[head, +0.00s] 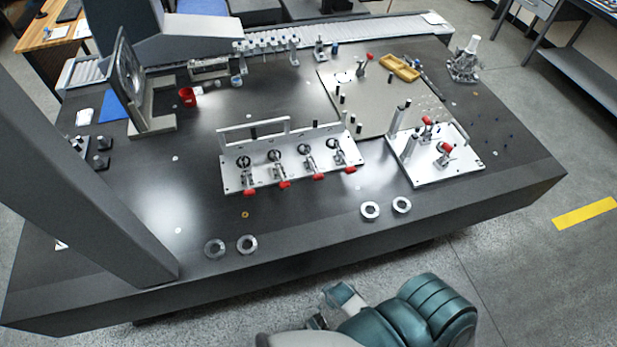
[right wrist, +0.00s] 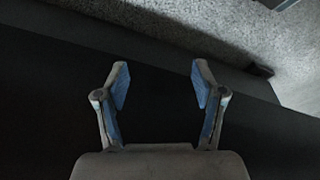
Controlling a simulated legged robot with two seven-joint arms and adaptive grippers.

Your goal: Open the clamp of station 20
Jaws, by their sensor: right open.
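A silver fixture plate (head: 232,181) stands mid-table in the head view with a row of several toggle clamps, their red-tipped handles (head: 319,176) pointing toward the front edge. A second silver plate (head: 408,166) at the right carries two red-handled clamps (head: 446,147). No station numbers are readable, so I cannot tell which clamp is station 20. My right gripper (head: 328,304) is below the table's front edge, apart from all clamps. The right wrist view shows its two blue-padded fingers (right wrist: 161,85) spread and empty, against a dark surface and floor. My left gripper is out of view.
Metal rings (head: 247,245) (head: 370,211) lie near the front edge of the dark table (head: 330,235). A large grey gantry column (head: 90,190) blocks the left side. A red cup (head: 187,97) and yellow tray (head: 400,67) are farther back.

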